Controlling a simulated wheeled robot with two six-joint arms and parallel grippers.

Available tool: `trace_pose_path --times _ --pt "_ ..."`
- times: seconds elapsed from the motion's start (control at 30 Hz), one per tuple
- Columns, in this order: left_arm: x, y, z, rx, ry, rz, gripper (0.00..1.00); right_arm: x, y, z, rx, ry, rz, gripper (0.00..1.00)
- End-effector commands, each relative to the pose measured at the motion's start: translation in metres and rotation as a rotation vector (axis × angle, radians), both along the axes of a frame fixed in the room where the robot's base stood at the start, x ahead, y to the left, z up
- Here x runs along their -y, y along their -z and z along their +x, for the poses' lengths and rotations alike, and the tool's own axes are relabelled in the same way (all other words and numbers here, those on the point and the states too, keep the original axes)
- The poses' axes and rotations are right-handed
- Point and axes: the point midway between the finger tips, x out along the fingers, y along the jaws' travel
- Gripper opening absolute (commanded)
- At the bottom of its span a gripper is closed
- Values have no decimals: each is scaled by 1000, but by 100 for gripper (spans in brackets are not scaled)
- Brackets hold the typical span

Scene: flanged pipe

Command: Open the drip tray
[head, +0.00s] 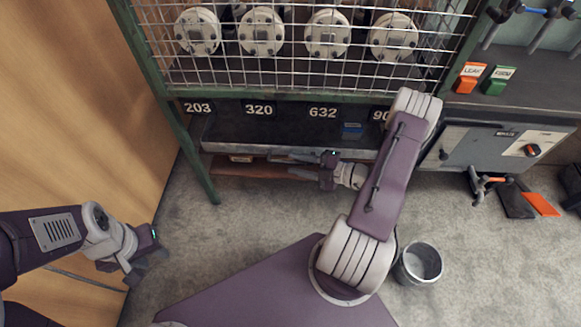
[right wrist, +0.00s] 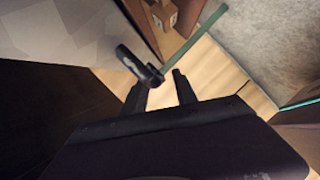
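The dark drip tray (head: 255,132) sits under the wire cage, below the number plates, with a pale front edge. My right gripper (head: 292,165) is low at the tray's front and points left. In the right wrist view its two fingers (right wrist: 162,88) stand apart with nothing clearly between them. A dark bar like a handle (right wrist: 140,65) lies just beyond the left fingertip; I cannot tell if they touch. My left gripper (head: 150,265) hangs over the floor at the left, away from the tray; its finger gap is unclear.
Flanged pipe ends (head: 262,32) sit behind the mesh. A brown low shelf (head: 250,168) runs under the tray. A green leg (head: 195,150) stands at the left. A grey cabinet (head: 490,150) is at the right. A bucket (head: 420,263) stands on the floor.

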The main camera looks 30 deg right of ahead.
Motion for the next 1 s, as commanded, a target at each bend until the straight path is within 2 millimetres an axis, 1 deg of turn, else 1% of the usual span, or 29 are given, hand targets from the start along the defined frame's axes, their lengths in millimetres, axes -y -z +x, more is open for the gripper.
trace_pose_path --times 0.03,0.1,0.2,0.43,0.47,0.5,0.57,1.0 --pt "0 10 0 0 0 0 36 -5 6 6 1 -4 -1 34" --pt "0 13 0 0 0 0 36 -10 6 11 0 -2 0 34" --pt "0 14 0 0 0 0 36 -13 5 16 1 0 -1 34" --pt "0 13 0 0 0 0 36 -13 3 16 1 0 0 34" --pt "0 13 0 0 0 0 36 -13 4 16 1 0 0 26" --pt "0 13 0 0 0 0 36 -13 4 16 1 0 0 15" --pt "0 13 0 0 0 0 36 -13 4 16 1 0 -1 0" --pt "0 13 0 0 0 0 36 -13 4 16 1 0 -1 0"
